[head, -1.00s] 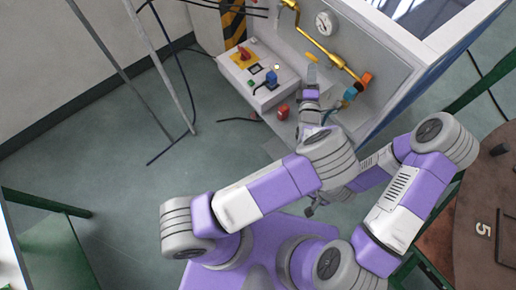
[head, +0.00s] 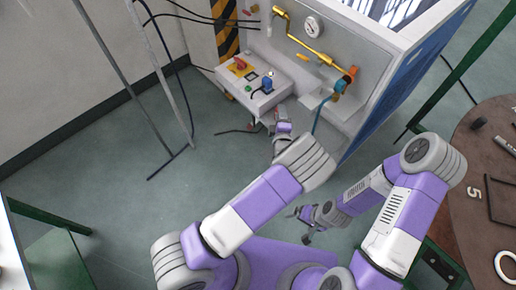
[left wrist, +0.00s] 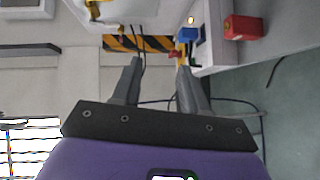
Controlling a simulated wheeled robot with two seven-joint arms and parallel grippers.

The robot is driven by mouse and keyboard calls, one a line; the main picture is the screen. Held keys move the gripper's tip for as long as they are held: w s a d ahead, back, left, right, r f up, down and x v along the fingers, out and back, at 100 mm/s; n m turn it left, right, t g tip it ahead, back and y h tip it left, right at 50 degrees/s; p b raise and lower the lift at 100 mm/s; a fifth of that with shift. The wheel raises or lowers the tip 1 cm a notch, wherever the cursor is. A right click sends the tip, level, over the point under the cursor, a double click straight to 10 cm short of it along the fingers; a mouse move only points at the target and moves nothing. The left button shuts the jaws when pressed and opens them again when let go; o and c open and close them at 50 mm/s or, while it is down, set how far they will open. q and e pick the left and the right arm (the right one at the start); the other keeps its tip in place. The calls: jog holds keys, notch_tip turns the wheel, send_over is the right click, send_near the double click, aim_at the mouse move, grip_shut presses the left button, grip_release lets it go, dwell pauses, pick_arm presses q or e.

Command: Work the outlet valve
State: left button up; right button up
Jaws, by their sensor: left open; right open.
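A yellow pipe (head: 318,52) runs down the generator's panel to an orange valve handle (head: 350,73) at its lower right end. A teal fitting (head: 340,87) sits just below the handle, with a blue hose (head: 317,122) hanging down. Which part is the outlet valve is not labelled. My left gripper (head: 281,110) is open and empty, low in front of the control box and left of the valve, apart from it. Its spread fingers show in the left wrist view (left wrist: 157,75). My right gripper (head: 298,222) hangs low over the floor, far from the panel; it looks open and empty.
A control box (head: 262,95) with a red switch (head: 240,63) and blue plug (head: 267,84) juts out beside my left gripper. A red block (left wrist: 242,27) shows in the left wrist view. A round brown table (head: 470,225) stands right. The left floor is mostly clear.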

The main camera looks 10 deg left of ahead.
pick_arm(q)
jog(key=s+a+f+m+g, duration=0.2)
jog(key=s+a+f, duration=0.1)
jog(key=f, duration=0.3)
jog(key=s+a+f+m+g+b, duration=0.1)
jog(key=s+a+f+g, duration=0.2)
jog(key=f, duration=0.3)
jog(key=shift+s+a+m+h, duration=0.25)
jog(key=shift+s+m+h, duration=0.05)
jog(key=shift+s+m, duration=0.1)
jog(key=shift+f, duration=0.1)
jog(key=shift+c, duration=0.2)
